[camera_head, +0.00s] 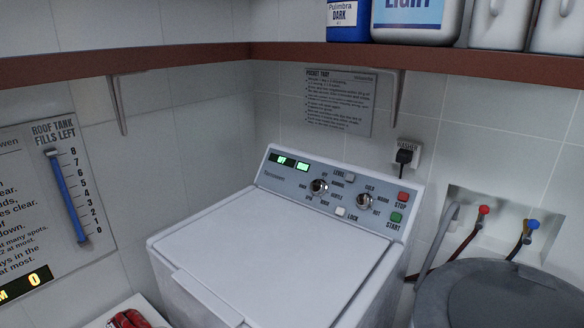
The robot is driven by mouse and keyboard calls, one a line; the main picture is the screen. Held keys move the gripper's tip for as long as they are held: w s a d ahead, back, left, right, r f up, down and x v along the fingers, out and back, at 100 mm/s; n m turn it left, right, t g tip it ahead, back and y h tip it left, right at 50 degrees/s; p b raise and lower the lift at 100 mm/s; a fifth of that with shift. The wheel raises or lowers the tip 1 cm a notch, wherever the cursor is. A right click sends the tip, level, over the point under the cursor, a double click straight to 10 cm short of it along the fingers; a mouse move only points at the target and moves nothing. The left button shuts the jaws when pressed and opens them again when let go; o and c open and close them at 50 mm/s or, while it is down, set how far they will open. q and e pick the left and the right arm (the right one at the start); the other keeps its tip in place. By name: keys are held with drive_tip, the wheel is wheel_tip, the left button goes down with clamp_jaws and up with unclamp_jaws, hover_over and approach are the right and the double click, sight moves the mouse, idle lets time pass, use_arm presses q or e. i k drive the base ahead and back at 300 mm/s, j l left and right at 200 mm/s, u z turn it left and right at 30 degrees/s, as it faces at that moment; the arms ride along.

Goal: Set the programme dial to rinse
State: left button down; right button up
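The washing machine (275,245) is white with its lid shut, and its grey control panel (270,180) faces me. The programme dial (319,187) is the left round knob on the panel, with several small labels around it. "OFF" seems to be at its top; the other words and the pointer's direction are too small to read surely. A second knob (363,201), marked cold, warm and hot, sits to its right. Two small displays (281,159) are lit green on the panel's left. Neither of my grippers is in view.
A red STOP button (403,197) and green START button (397,217) sit right of the knobs; white LEVEL (351,176) and LOCK (340,211) buttons are near the dial. A brown shelf (200,57) with bottles overhangs. A dark round lid (500,295) stands right of the machine.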

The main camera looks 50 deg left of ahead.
sight(319, 187)
drive_tip(key=u, duration=1.6)
drive_tip(key=i+j, duration=0.1)
drive_tip(key=j, duration=0.3)
drive_tip(key=i+j, duration=0.1)
drive_tip(key=j, duration=0.3)
drive_tip(key=i+j+z, duration=0.1)
drive_tip(key=j, duration=0.25)
drive_tip(key=i+j, duration=0.1)
drive_tip(key=j, duration=0.3)
drive_tip(key=j+z, duration=0.1)
drive_tip(key=z, duration=1.2)
